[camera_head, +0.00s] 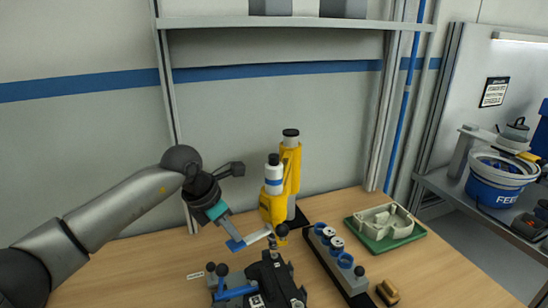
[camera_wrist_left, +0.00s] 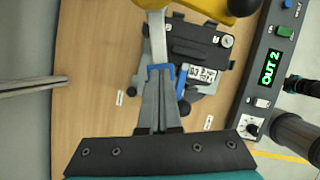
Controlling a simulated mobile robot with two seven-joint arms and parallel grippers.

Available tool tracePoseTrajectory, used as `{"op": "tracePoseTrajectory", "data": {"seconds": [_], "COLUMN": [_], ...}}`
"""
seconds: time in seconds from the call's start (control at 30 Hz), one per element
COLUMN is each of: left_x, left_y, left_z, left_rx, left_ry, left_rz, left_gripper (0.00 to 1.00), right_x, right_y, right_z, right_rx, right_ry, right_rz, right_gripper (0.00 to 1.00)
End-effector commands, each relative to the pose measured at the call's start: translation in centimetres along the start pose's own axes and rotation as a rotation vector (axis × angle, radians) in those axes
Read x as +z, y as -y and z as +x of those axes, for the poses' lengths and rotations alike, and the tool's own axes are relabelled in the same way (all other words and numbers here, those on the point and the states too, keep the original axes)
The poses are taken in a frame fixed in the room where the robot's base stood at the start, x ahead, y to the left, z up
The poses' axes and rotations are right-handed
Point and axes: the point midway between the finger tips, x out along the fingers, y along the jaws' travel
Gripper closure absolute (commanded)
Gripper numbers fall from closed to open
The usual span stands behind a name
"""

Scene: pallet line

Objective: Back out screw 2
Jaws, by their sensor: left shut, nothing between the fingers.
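My left gripper (camera_head: 268,232) reaches in from the left. Its blue-banded fingers are shut and empty, with the tips close to the lower end of the yellow driver tool (camera_head: 293,170). The fingers also show in the left wrist view (camera_wrist_left: 158,40), crossing in front of the black fixture (camera_wrist_left: 200,50), where contact cannot be told. The fixture (camera_head: 272,275), with a blue lever (camera_head: 235,292), stands on the table below the gripper. A round silver screw-like head (camera_wrist_left: 227,41) shows on the fixture; its number is unclear. My right gripper is not in view.
A dark strip with several blue-ringed round parts (camera_head: 345,261) lies right of the fixture. A green tray with a pale part (camera_head: 410,238) and a small brass-coloured block (camera_head: 387,292) are further right. The table left of the fixture (camera_head: 140,270) is mostly clear.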

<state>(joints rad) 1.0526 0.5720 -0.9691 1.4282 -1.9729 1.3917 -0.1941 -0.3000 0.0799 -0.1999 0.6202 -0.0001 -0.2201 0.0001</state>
Motion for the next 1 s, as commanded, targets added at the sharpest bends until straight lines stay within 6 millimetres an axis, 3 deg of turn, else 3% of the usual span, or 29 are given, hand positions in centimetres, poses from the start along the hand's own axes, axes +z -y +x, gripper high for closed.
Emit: {"op": "tracePoseTrajectory", "data": {"seconds": [0.6,1.0], "left_x": [1.9,1.9], "left_y": [0.0,0.0], "left_z": [-4.2,-4.5], "left_rx": [0.001,0.000], "left_ry": [0.003,0.002], "left_rz": [0.000,0.000], "left_gripper": [1.00,1.00], "right_x": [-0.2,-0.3], "right_y": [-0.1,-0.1], "right_z": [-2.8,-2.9], "right_rx": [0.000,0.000], "right_ry": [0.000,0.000], "right_rz": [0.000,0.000], "right_gripper": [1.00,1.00]}}
